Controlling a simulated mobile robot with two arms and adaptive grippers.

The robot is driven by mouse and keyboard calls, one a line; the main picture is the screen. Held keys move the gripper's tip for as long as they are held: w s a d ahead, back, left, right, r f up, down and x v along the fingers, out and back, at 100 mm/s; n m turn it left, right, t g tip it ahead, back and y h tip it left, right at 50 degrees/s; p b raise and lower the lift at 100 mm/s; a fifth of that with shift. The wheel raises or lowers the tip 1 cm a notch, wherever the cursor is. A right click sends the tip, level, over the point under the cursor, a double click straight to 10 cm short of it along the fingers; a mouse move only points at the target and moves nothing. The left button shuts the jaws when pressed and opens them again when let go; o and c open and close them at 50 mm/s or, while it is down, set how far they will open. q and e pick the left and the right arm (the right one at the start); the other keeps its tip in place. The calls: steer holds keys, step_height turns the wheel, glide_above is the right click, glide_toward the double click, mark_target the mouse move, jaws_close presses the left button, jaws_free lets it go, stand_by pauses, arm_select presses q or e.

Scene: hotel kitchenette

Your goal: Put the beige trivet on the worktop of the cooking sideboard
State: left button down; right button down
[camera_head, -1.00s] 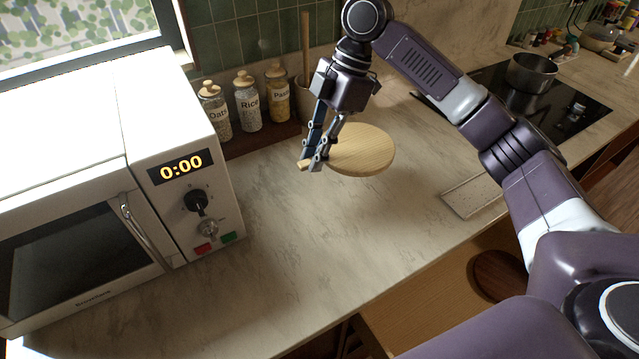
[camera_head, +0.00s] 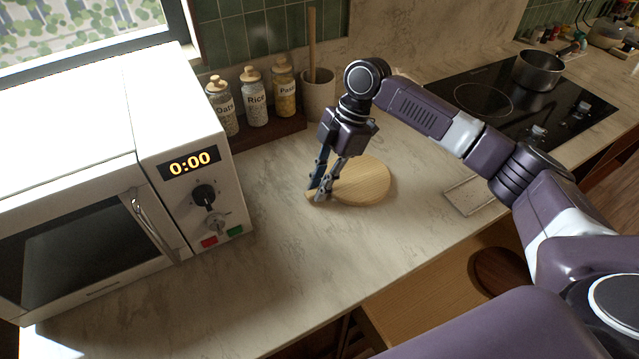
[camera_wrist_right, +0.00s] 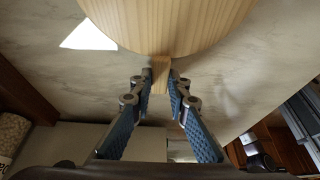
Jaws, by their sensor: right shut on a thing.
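The beige trivet (camera_head: 362,182) is a round wooden board with a short handle. In the head view it is low over, or touching, the pale marbled worktop (camera_head: 290,255); I cannot tell which. My right gripper (camera_head: 319,193) is shut on the trivet's handle, at the disc's left side. In the right wrist view, the fingertips of the right gripper (camera_wrist_right: 160,82) pinch the handle from both sides, and the trivet's disc (camera_wrist_right: 165,25) extends beyond them. My left gripper is not in view.
A white microwave (camera_head: 190,120) stands at the left. Jars of oats (camera_head: 222,108), rice (camera_head: 254,102) and pasta (camera_head: 285,92) and a utensil pot (camera_head: 318,98) stand at the back. A black hob (camera_head: 490,98) with a saucepan (camera_head: 538,70) is at the right. The middle front worktop is clear.

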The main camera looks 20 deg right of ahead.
mark_target(337, 185)
steer(key=c, duration=1.8)
jaws_free()
steer(key=shift+c, duration=0.2)
steer(key=b+v, duration=0.1)
steer(key=v, duration=1.1)
steer(key=shift+b, duration=0.4)
